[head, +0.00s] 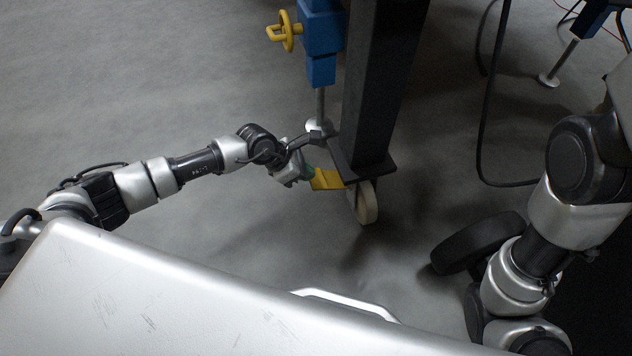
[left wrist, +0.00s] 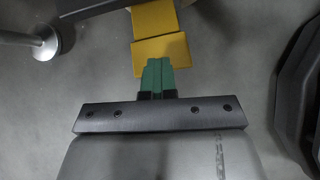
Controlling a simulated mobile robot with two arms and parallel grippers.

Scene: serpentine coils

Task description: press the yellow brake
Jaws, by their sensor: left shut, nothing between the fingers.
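The yellow brake (head: 327,179) is a flat pedal on the caster wheel (head: 366,203) under a dark post. My left gripper (head: 308,173) is at the left edge of the brake in the head view. In the left wrist view, the gripper's green fingertips (left wrist: 157,74) are shut together, with nothing between them. They overlap the near edge of the yellow brake (left wrist: 162,50); I cannot tell whether they touch it. My right gripper is not in view.
The dark post (head: 375,85) rises above the caster. A blue jack (head: 320,45) with a yellow handwheel (head: 284,31) stands beside it, its round foot (left wrist: 45,42) near my left gripper. A black cable (head: 483,120) hangs right of the post. Open floor lies left.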

